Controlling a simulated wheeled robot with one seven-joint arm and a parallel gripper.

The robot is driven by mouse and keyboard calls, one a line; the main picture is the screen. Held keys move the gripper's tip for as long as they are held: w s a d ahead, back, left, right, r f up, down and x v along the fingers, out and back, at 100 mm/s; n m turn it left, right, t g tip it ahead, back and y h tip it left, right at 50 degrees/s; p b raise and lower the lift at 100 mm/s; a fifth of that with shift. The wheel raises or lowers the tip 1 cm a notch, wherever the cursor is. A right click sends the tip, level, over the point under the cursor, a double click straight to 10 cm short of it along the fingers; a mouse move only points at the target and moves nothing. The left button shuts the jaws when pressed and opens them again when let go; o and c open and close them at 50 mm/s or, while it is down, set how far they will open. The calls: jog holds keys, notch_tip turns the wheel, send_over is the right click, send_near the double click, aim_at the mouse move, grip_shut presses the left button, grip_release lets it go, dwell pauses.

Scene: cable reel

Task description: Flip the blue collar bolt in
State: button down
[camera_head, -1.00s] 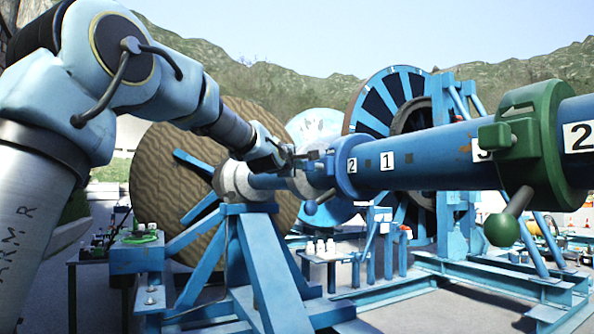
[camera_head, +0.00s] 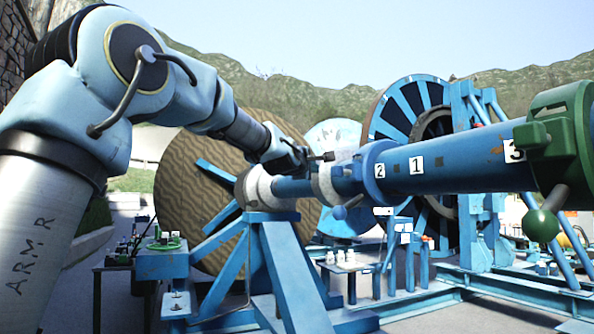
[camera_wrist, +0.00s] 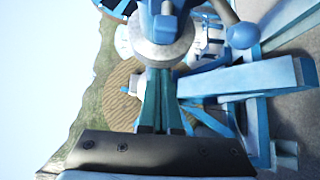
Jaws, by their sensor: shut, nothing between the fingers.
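The blue collar (camera_head: 376,172) sits around the long blue shaft, near the shaft's narrower left end. A lever with a blue ball (camera_head: 340,212) hangs from it toward the lower left. In the wrist view the blue ball (camera_wrist: 243,36) is at the upper right, and a blue block-like part (camera_wrist: 165,24), perhaps the bolt, stands at the top over a grey ring. My gripper (camera_head: 326,157) is shut and empty, just left of the collar and above the narrow shaft. I cannot tell whether it touches anything.
A green collar (camera_head: 565,140) with a green ball lever is farther right on the shaft (camera_head: 455,162). A pale ring (camera_head: 327,184) and a blue stand (camera_head: 275,255) are below my gripper. A large wooden reel (camera_head: 215,180) stands behind. Open sky is above the shaft.

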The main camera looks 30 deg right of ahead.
jog(key=b+v, duration=0.6)
jog(key=v, duration=0.2)
jog(key=shift+s+a+f+b, duration=0.15)
jog(key=shift+s+b, duration=0.1)
jog(key=shift+b, duration=0.1)
jog(key=shift+s, duration=0.1)
dwell(0.6)
jog(key=w+a+f+m+g+y, duration=0.1)
jog(key=w+a+f+y, duration=0.15)
jog(key=a+f, duration=0.6)
jog(key=w+a+f+m+g+y, duration=0.1)
jog(key=a+f+m+y, duration=0.3)
jog(key=f, duration=0.8)
jog(key=w+a+f+n+g+y, duration=0.1)
jog(key=w+a+f+y, duration=0.1)
jog(key=a+f, duration=0.75)
jog(key=s+a+f+m+g+y, duration=0.4)
jog(key=s+a+f+g, duration=0.3)
jog(key=s+a+f, duration=1.2)
notch_tip(320, 180, down, 4)
jog(key=shift+a+r+m+y, duration=0.1)
jog(key=shift+a+m+y, duration=0.25)
jog(key=shift+a+m, duration=0.5)
